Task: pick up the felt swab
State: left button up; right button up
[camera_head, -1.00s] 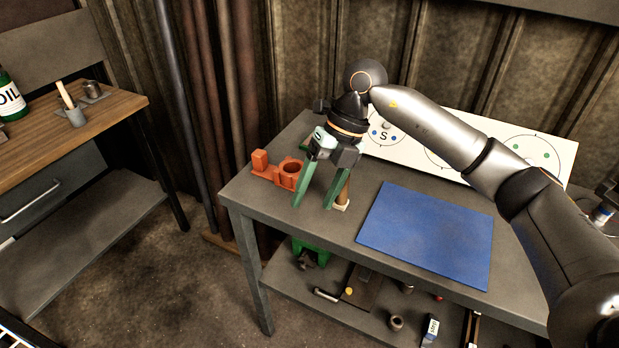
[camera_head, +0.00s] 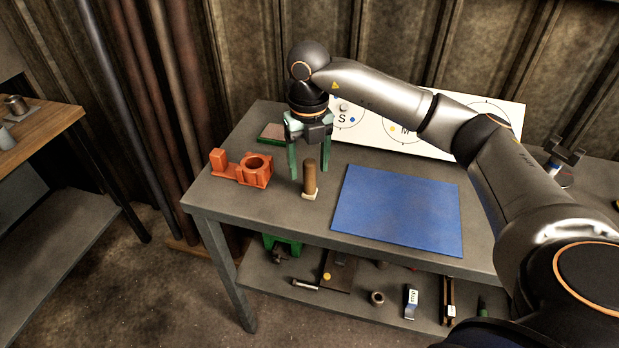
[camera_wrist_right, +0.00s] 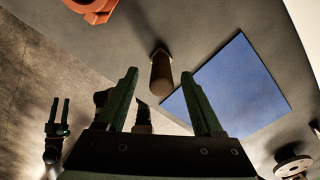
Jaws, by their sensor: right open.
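The felt swab (camera_head: 310,178) stands upright on the grey bench, with a brown cylindrical handle and a pale felt foot. In the head view it is left of the blue mat (camera_head: 400,210). My right gripper (camera_head: 309,174) is open and empty, pointing down, with its green fingers just behind the swab in the picture. In the right wrist view the swab (camera_wrist_right: 161,75) shows in the gap between the fingertips (camera_wrist_right: 160,74), apart from both. My left gripper (camera_wrist_right: 58,112) seems to show small at the left of the wrist view, fingers apart; it is outside the head view.
An orange holder with a round socket (camera_head: 255,170) is left of the swab. A white board with marked circles (camera_head: 375,125) lies at the back. Several items lie on the lower shelf (camera_head: 345,300).

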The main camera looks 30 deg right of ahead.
aim_at(309, 179)
notch_tip(309, 179, down, 4)
jog(key=shift+d+f, duration=0.1)
jog(key=shift+f, duration=0.1)
grip_shut()
dwell(0.5)
